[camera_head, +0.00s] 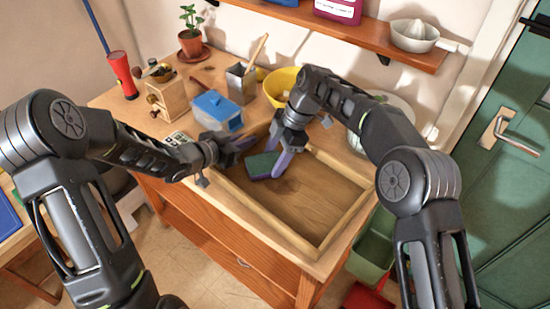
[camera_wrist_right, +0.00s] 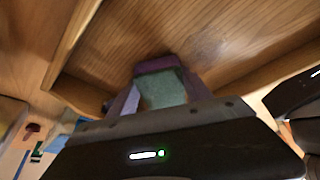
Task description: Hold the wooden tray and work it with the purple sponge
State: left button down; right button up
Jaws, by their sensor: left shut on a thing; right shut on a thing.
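The wooden tray (camera_head: 322,200) lies on the wooden table, a shallow box with a raised rim and a bare grained floor. It fills the top of the wrist view (camera_wrist_right: 215,45). My left gripper (camera_head: 243,143) is shut at the tray's far left edge; its grip on the rim is partly hidden. The purple sponge (camera_head: 262,166) has a green face and is inside the tray near its far left corner. My right gripper (camera_head: 274,170) is shut on it from above. The sponge shows between the fingers in the wrist view (camera_wrist_right: 157,66); I cannot tell whether it touches the floor.
Behind the tray stand a blue-lidded dish (camera_head: 217,110), a yellow bowl (camera_head: 280,82), a metal tin (camera_head: 240,83), a coffee grinder (camera_head: 168,97), a red torch (camera_head: 122,75) and a potted plant (camera_head: 191,42). A shelf (camera_head: 350,28) hangs above. A green door (camera_head: 510,180) is at right.

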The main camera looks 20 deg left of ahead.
aim_at(301, 190)
jog(key=shift+d, duration=0.15)
jog(key=shift+s+d, duration=0.2)
jog(key=shift+d, duration=0.25)
jog(key=shift+s+d+f, duration=0.1)
jog(key=shift+s+d, duration=0.2)
jog(key=shift+d, duration=0.25)
jog(key=shift+s+d, duration=0.3)
jog(key=shift+d, duration=0.25)
jog(key=shift+s+d, duration=0.2)
jog(key=shift+d, duration=0.25)
jog(key=shift+s+d, duration=0.3)
jog(key=shift+d, duration=0.25)
jog(key=shift+s+d, duration=0.3)
jog(key=shift+d, duration=0.25)
jog(key=shift+d, duration=0.1)
jog(key=shift+s+d, duration=0.1)
jog(key=shift+d, duration=0.1)
jog(key=shift+s+d+f, duration=0.1)
jog(key=shift+s+d, duration=0.25)
jog(key=shift+d, duration=0.3)
jog(key=shift+s+d, duration=0.35)
jog(key=shift+d, duration=0.3)
